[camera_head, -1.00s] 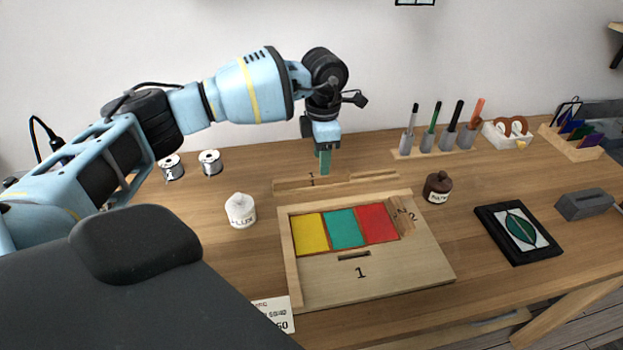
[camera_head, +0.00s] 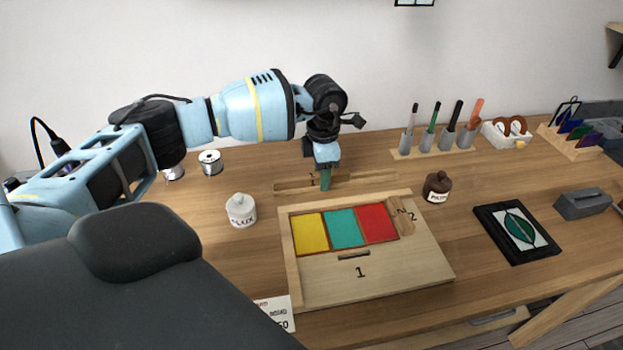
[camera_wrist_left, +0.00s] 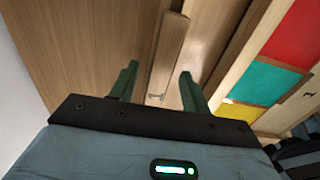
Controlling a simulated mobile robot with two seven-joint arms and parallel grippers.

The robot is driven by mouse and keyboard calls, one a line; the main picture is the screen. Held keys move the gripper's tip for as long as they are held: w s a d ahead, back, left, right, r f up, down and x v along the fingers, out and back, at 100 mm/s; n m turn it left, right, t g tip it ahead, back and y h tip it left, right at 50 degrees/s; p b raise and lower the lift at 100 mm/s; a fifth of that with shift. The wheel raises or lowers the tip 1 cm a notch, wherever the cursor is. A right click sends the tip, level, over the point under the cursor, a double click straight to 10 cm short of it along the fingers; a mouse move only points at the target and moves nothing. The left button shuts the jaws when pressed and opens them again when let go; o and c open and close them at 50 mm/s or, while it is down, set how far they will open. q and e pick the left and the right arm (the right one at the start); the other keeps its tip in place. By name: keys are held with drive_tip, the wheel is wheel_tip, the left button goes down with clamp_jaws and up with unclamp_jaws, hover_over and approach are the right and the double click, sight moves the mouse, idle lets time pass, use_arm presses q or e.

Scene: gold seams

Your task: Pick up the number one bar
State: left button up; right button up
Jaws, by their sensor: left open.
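The number one bar (camera_head: 292,184) is a pale wooden strip with a small 1 on it, lying on the table behind the wooden board. My left gripper (camera_head: 325,182) points down over it, with its green fingers partly hiding the bar in the head view. In the left wrist view the bar (camera_wrist_left: 167,58) lies between the two spread fingers of the left gripper (camera_wrist_left: 158,75). The gripper is open, and I see no clear contact with the bar. My right gripper is not in view.
The wooden board (camera_head: 380,280) holds yellow, teal and red panels, with a bar marked 2 (camera_head: 401,219) on its right. A white flux jar (camera_head: 241,211) stands to the left and a brown bottle (camera_head: 437,188) to the right. A pen rack (camera_head: 433,153) stands behind.

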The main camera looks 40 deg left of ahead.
use_arm(q)
drive_tip(key=shift+f, duration=0.15)
clamp_jaws()
idle(0.4)
drive_tip(key=shift+r, duration=0.35)
wheel_tip(320, 180, up, 4)
drive_tip(key=shift+s+d+f, duration=0.1)
drive_tip(key=shift+d+f, duration=0.05)
drive_tip(key=shift+f, duration=0.1)
drive_tip(key=s+d, duration=0.6)
drive_tip(key=s, duration=0.1)
drive_tip(key=s+d+r, duration=0.1)
drive_tip(key=s+d, duration=0.2)
drive_tip(key=s, duration=0.1)
drive_tip(key=shift+s+d+r, duration=0.1)
drive_tip(key=shift+s+d, duration=0.15)
drive_tip(key=shift+d, duration=0.1)
drive_tip(key=shift+s+d, duration=0.2)
drive_tip(key=shift+s, duration=0.05)
